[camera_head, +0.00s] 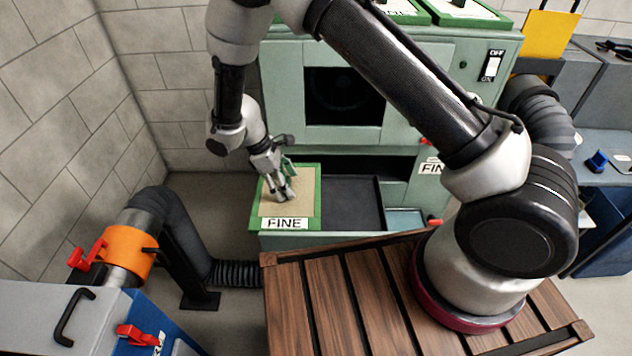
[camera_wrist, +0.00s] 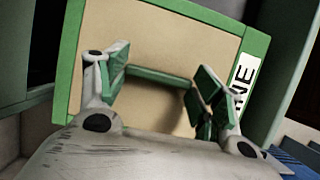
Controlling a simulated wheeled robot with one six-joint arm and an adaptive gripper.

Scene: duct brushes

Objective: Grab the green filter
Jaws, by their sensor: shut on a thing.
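The green filter (camera_head: 306,186) has a green frame, a tan panel and a white FINE label on its front edge. It lies at the left of the green machine's front ledge, and its panel fills much of the wrist view (camera_wrist: 180,35). A green bar handle (camera_wrist: 160,79) stands on the panel. My gripper (camera_head: 281,192) is over the filter, its two fingers on either side of the handle in the wrist view (camera_wrist: 158,88). It is shut on the handle. The fingers hide part of the panel and the handle's ends.
The green machine (camera_head: 400,135) rises behind, with a dark recess (camera_head: 355,203) right of the filter. More green-framed filters (camera_head: 466,10) lie on its top. A slatted wooden platform (camera_head: 340,295) is in front. A black hose and orange-collared duct (camera_head: 130,252) stand at left.

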